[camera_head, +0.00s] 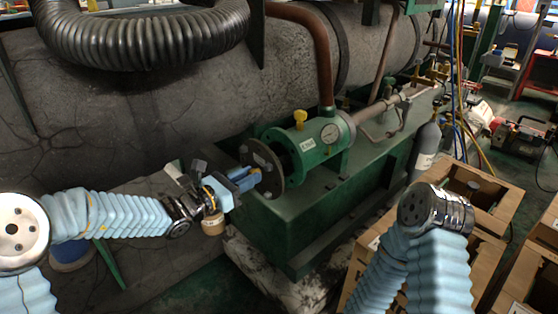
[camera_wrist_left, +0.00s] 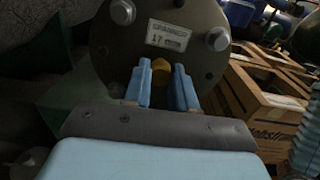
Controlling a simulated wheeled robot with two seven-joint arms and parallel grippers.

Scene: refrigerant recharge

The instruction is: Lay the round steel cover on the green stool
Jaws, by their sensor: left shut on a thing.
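The round steel cover (camera_head: 262,166) is a dark upright disc with bolts around its rim, in front of the green housing's (camera_head: 300,146) end. A dark gap shows between disc and housing; I cannot tell whether they touch anywhere. In the left wrist view the cover (camera_wrist_left: 190,58) fills the top, with a white label and a yellow-brown knob (camera_wrist_left: 163,77). My left gripper (camera_head: 252,178) has its blue fingers shut on that knob. A green slanted bar (camera_head: 110,264) shows below my left arm; I cannot tell whether it belongs to the green stool. My right gripper is out of view.
A large grey tank (camera_head: 150,100) runs behind. The green base (camera_head: 300,215) lies under the housing. Wooden crates (camera_head: 487,220) and a grey gas cylinder (camera_head: 425,150) stand at the right. A blue round object (camera_head: 72,256) sits low at the left, partly hidden by my arm.

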